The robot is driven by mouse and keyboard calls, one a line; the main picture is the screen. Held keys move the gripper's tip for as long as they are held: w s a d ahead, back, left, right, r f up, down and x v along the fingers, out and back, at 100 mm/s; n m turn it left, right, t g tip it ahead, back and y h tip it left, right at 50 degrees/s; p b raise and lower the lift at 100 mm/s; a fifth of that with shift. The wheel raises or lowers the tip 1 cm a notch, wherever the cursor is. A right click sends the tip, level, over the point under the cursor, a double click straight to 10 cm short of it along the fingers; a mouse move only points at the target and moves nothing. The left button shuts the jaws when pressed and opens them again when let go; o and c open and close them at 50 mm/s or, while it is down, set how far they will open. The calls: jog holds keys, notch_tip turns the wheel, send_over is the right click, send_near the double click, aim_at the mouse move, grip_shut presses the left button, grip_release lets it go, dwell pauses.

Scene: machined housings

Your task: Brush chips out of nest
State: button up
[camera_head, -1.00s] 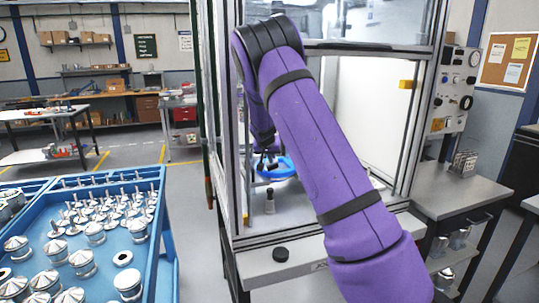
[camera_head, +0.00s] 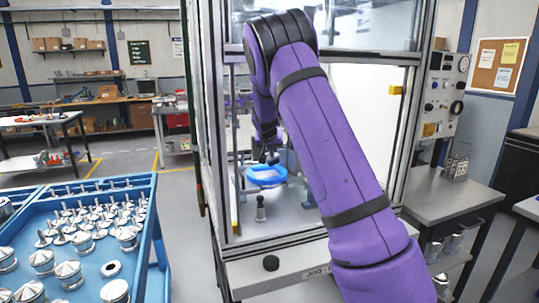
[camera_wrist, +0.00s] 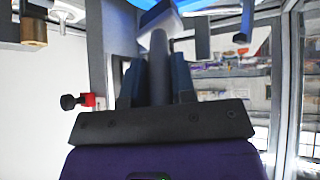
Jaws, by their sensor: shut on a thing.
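My gripper (camera_wrist: 156,82) is shut on the grey handle of a brush (camera_wrist: 158,62), which stands up between the two dark fingers in the wrist view. A pale and blue head at its far end lies close to the blue rim of the round nest (camera_wrist: 215,6). Contact between them cannot be told. In the head view the blue nest (camera_head: 266,177) sits inside the machine enclosure, with my gripper (camera_head: 270,157) just above it. The brush is too small to make out there. I cannot make out chips in either view.
The enclosure's frame post (camera_head: 224,140) and front sill (camera_head: 275,245) border the opening. A small dark upright fitting (camera_head: 261,208) stands in front of the nest. A blue cart (camera_head: 150,215) with several metal parts is at the left, and a grey side table (camera_head: 450,195) at the right.

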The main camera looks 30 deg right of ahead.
jog(key=shift+r, duration=1.6)
jog(key=shift+a, duration=0.15)
